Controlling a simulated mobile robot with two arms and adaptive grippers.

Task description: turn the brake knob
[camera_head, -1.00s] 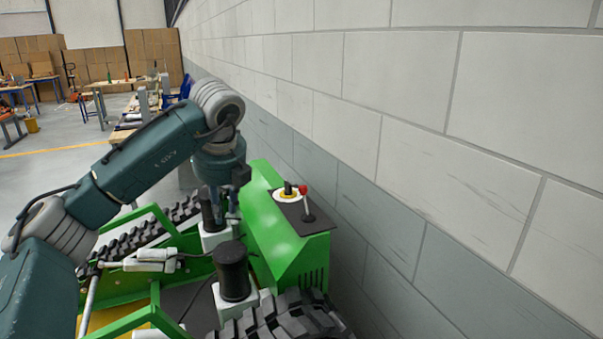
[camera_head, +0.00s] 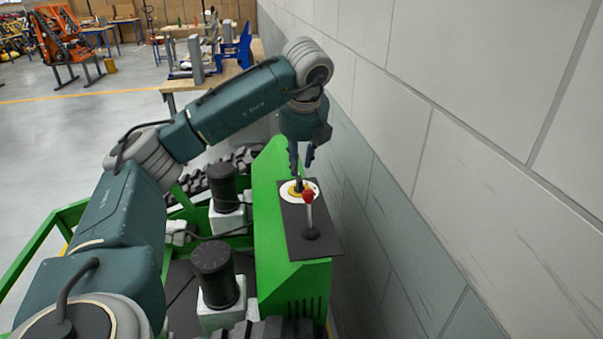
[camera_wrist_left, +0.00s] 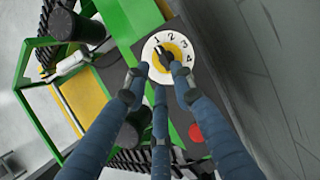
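The knob (camera_head: 298,186) is small and black, on a yellow centre with a white ring, on a black plate of the green carrier (camera_head: 290,255). In the left wrist view the knob (camera_wrist_left: 163,52) has the numbers 1 to 4 around it. My left gripper (camera_head: 302,166) points down just above the knob. In the left wrist view its three blue fingers (camera_wrist_left: 160,75) are spread, with the tips near the knob and nothing between them. Whether they touch it I cannot tell. My right gripper is not in view.
A lever with a red ball (camera_head: 308,197) stands close to the knob on the same plate. Black cylinders on white blocks (camera_head: 214,275) are left of the green housing. A block wall (camera_head: 430,150) runs close along the right. A workbench (camera_head: 200,80) is behind.

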